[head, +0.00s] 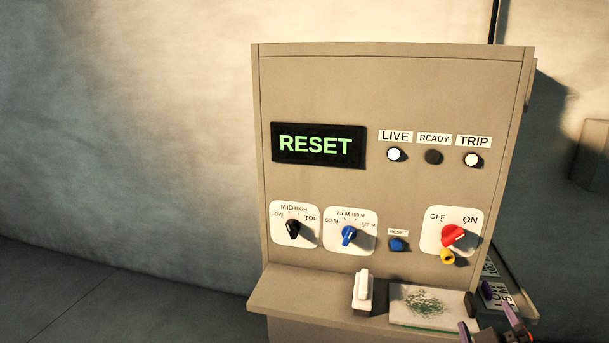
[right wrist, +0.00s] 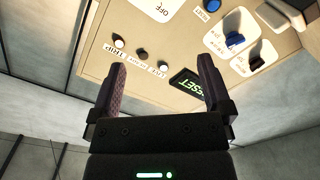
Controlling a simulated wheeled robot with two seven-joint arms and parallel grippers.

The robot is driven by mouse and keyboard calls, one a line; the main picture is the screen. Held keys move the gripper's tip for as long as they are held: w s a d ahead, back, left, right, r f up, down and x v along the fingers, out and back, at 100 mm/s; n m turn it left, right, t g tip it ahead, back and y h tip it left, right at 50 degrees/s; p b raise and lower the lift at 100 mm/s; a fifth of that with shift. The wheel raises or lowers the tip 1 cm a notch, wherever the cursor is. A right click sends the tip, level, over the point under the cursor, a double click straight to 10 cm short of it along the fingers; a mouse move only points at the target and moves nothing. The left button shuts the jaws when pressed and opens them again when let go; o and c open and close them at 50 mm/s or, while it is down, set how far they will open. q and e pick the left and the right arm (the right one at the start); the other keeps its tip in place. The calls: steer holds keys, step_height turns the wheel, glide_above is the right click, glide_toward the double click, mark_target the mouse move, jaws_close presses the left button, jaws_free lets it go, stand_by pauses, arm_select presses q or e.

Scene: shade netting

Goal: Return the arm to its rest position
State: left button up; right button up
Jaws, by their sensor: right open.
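My right gripper (head: 492,328) shows at the lower right of the head view, beside the right end of the cabinet's shelf. In the right wrist view its two fingers (right wrist: 160,92) are spread apart with nothing between them, and the cabinet panel lies beyond them. The tan control cabinet (head: 390,85) stands against the wall. Its display (head: 318,146) reads RESET in green. The red switch (head: 453,235) sits by the ON label, with a yellow part (head: 447,257) below it. My left gripper is not in view.
The shelf (head: 300,292) carries a white switch-like block (head: 363,292) and a pale tray (head: 410,318) with green strands. The panel has a black knob (head: 293,229), a blue knob (head: 349,236) and a blue reset button (head: 397,244). The floor at left is clear.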

steer(key=s+a+f+m+g+y+b, duration=0.1)
steer(key=s+a+f+g+b, duration=0.15)
steer(key=f, duration=0.85)
steer(key=s+a+f+g+b, duration=0.1)
steer(key=s+f+g, duration=0.25)
steer(key=f, duration=0.75)
steer(key=s+a+f+m+g+y+b, duration=0.15)
steer(key=s+f, duration=0.25)
steer(key=f, duration=0.7)
arm_select(q)
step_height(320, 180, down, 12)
steer(key=b, duration=0.6)
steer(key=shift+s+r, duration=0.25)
arm_select(e)
steer(key=s+a+f+g, duration=0.2)
steer(key=s+f+g, duration=0.1)
steer(key=s+f, duration=0.4)
steer(key=s+a+f+g+y, duration=0.1)
steer(key=s+a+f+g, duration=0.1)
steer(key=s+f, duration=0.5)
steer(key=s+a+f+g, duration=0.2)
steer(key=s+f+g, duration=0.2)
steer(key=s, duration=1.2)
step_height(320, 180, down, 3)
steer(key=shift+s+a+f+m, duration=0.1)
steer(key=shift+s+a+m, duration=0.05)
steer(key=shift+s+m, duration=0.25)
